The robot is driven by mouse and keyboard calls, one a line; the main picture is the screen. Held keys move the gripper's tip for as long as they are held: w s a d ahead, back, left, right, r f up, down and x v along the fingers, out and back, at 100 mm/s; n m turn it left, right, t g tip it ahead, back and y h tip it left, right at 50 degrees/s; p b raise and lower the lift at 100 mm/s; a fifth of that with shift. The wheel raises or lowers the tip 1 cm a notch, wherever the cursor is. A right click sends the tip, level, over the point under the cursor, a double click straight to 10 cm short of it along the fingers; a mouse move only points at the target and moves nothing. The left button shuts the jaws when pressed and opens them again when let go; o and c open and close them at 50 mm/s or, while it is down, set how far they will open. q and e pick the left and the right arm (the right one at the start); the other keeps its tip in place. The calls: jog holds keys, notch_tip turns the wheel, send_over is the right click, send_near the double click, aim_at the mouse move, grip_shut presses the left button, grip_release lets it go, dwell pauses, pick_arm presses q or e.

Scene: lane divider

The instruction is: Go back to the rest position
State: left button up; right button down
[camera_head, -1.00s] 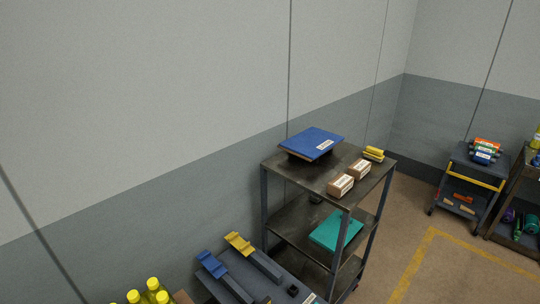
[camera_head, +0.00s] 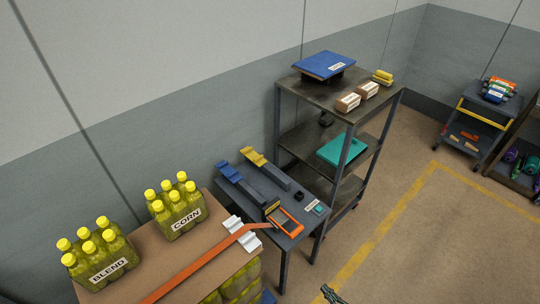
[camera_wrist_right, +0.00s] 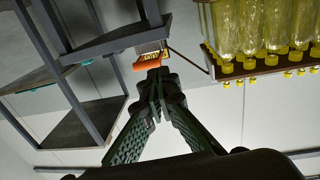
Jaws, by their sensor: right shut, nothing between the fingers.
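My right gripper (camera_head: 333,296) shows only as a dark green tip at the bottom edge of the head view. In the right wrist view my right gripper (camera_wrist_right: 155,80) is shut and empty, its two green fingers meeting at the tips. The wrist picture looks upside down. A long orange strip (camera_head: 195,268) lies across the brown top (camera_head: 150,262) of a bottle stack, its far end near white brackets (camera_head: 243,235). An orange piece (camera_wrist_right: 147,64) appears just beyond my fingertips in the wrist view; whether they touch I cannot tell. My left gripper is not in view.
Yellow-capped bottle packs labelled BLEND (camera_head: 100,255) and CORN (camera_head: 175,208) stand on the brown top. A low grey table (camera_head: 300,208) holds blue and yellow pieces and an orange frame (camera_head: 286,221). A dark shelf (camera_head: 300,88) stands behind. Floor (camera_head: 420,240) at right is clear.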

jog(key=s+d+f+m+g+h, duration=0.1)
jog(key=s+d+f+g+h, duration=0.2)
jog(key=f, duration=0.5)
jog(key=s+d+f+m+g+h, duration=0.15)
jog(key=s+d+f, duration=0.3)
jog(key=f, duration=0.45)
jog(key=s+d+f+m+g+h, duration=0.1)
jog(key=s+d+f+h, duration=0.35)
jog(key=f, duration=0.35)
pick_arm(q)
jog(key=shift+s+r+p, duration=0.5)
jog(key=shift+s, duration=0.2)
pick_arm(e)
jog(key=s+f+g, duration=0.3)
jog(key=s+f, duration=0.1)
jog(key=s, duration=0.7)
jog(key=s+f+m+g+h, duration=0.1)
jog(key=s+f+g, duration=0.2)
jog(key=s, duration=0.8)
jog(key=s+f+m+g, duration=0.1)
jog(key=s+f+g, duration=0.2)
jog(key=s+f, duration=0.3)
jog(key=s, duration=0.4)
jog(key=shift+s+h, duration=0.4)
